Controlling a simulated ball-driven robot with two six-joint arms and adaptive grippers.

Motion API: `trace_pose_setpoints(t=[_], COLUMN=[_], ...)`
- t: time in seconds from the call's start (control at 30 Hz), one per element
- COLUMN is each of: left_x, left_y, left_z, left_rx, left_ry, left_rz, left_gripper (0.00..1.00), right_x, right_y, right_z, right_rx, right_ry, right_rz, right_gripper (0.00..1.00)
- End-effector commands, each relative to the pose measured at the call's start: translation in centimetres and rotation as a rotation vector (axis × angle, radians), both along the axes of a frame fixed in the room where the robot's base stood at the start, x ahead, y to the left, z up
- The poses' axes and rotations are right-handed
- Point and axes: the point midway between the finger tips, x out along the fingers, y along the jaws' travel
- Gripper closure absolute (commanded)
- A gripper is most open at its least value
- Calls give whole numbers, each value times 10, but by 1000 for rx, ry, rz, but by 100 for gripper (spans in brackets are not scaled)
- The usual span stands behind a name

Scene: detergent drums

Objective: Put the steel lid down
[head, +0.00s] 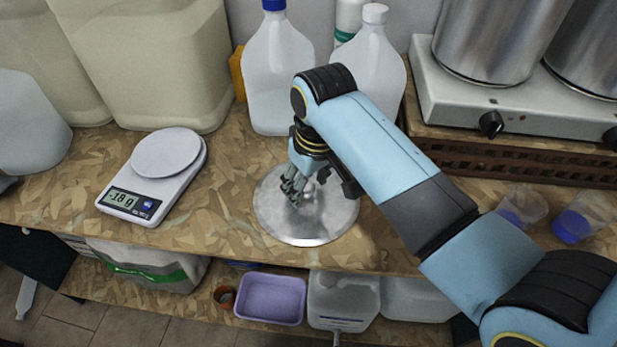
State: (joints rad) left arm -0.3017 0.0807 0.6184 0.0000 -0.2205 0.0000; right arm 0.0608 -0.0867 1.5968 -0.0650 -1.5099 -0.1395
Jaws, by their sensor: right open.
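The steel lid (315,223) is a round, shiny metal disc. It lies flat on the wood-chip board bench (220,190), near the bench's front edge. My right gripper (292,190) is above the lid's upper left part, pointing down, with its fingers open. The fingers and wrist hide part of the lid, including its middle. I cannot tell whether the fingers touch it. My left gripper does not show.
A kitchen scale (152,180) stands left of the lid. White jugs (278,75) stand behind it. A hot plate (480,110) with steel pots (490,35) is at the right. Measuring cups (575,222) lie at the far right. A purple tub (270,299) sits on the shelf below.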

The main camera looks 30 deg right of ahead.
Motion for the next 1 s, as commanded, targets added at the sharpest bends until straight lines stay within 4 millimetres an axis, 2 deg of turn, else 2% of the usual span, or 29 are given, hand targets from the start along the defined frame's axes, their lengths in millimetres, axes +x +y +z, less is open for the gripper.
trace_pose_setpoints(t=[0.17,0.4,0.6,0.77,1.0], left_x=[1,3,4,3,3], left_y=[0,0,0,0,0], left_z=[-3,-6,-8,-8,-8], left_rx=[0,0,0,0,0], left_ry=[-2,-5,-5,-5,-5], left_rz=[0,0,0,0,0], left_gripper=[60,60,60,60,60], right_x=[-1,-9,-14,-17,-18], right_y=[0,-1,-2,-2,-2], right_z=[17,71,107,119,121], right_rx=[1,2,1,0,0], right_ry=[-5,-5,-4,-1,0], right_rz=[0,0,0,0,0], right_gripper=[46,46,46,46,46])
